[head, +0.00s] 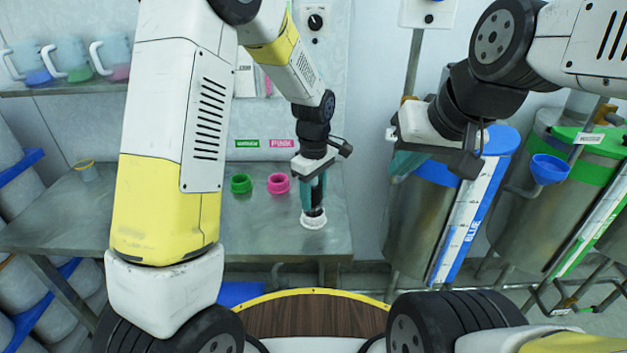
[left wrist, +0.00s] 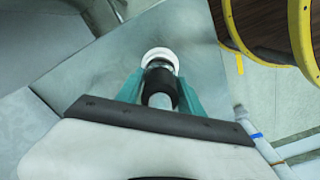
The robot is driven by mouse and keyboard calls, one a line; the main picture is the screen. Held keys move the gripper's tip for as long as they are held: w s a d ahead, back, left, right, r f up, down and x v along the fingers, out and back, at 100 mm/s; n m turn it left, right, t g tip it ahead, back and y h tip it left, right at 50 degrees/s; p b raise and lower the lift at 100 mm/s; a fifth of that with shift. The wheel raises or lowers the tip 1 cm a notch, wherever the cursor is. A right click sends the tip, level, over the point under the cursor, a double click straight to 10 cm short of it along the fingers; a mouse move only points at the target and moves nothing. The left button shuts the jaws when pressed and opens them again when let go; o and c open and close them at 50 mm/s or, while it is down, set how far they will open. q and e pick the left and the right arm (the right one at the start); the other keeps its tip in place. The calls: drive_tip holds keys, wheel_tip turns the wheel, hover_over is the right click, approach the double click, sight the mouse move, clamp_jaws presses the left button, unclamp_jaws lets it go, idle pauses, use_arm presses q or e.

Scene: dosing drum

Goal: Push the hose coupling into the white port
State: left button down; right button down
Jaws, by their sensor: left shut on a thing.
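The white port (head: 313,221) is a ribbed white ring at the front right of the metal bench. My left gripper (head: 315,205) points down above it, with its teal fingers shut on the black hose coupling (head: 316,211). In the left wrist view the dark coupling (left wrist: 160,88) sits between the teal fingers, its grey end at the white port (left wrist: 159,56). The end meets or overlaps the port's opening; how deep it sits is hidden. My right gripper (head: 403,165) hangs away from the bench at the right, its finger gap hidden.
A green ring port (head: 241,183) and a pink ring port (head: 279,183) stand on the bench left of the white one. A small clear cup (head: 86,171) is at the back left. Jugs (head: 66,62) stand on a shelf. Drums with a blue funnel (head: 549,169) stand at the right.

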sight(313, 183)
use_arm(q)
drive_tip(key=shift+f, duration=0.9)
drive_tip(key=c, duration=0.7)
unclamp_jaws()
drive_tip(key=shift+o, duration=0.2)
drive_tip(key=shift+r, duration=3.5)
